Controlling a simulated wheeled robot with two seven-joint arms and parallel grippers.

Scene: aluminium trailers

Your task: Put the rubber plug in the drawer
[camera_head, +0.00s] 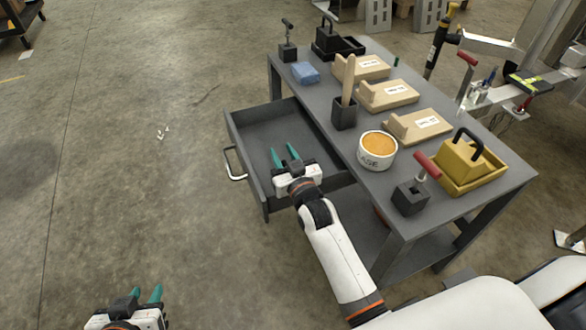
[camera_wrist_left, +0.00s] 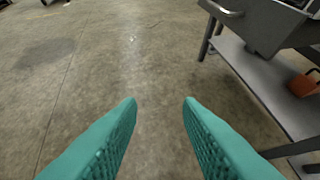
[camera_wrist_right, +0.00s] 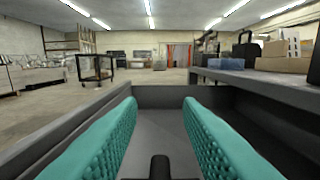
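My right gripper (camera_head: 283,152) is over the open drawer (camera_head: 233,133) of the grey workbench, with its teal fingers apart and nothing clearly between them. In the right wrist view a short black cylinder on a wider dark base (camera_wrist_right: 160,167) shows at the bottom edge, low between the fingers. It may be the rubber plug, but it is cut off, and I cannot tell whether it touches the drawer floor. No plug is clearly seen in the head view, where the gripper covers part of the drawer. My left gripper (camera_head: 146,292) is open and empty over bare floor.
The workbench top (camera_head: 335,150) holds wooden blocks (camera_head: 388,95), a round tin (camera_head: 377,150), a yellow box (camera_head: 460,165), a red-handled tool in a black block (camera_head: 410,197) and a blue block (camera_head: 305,72).

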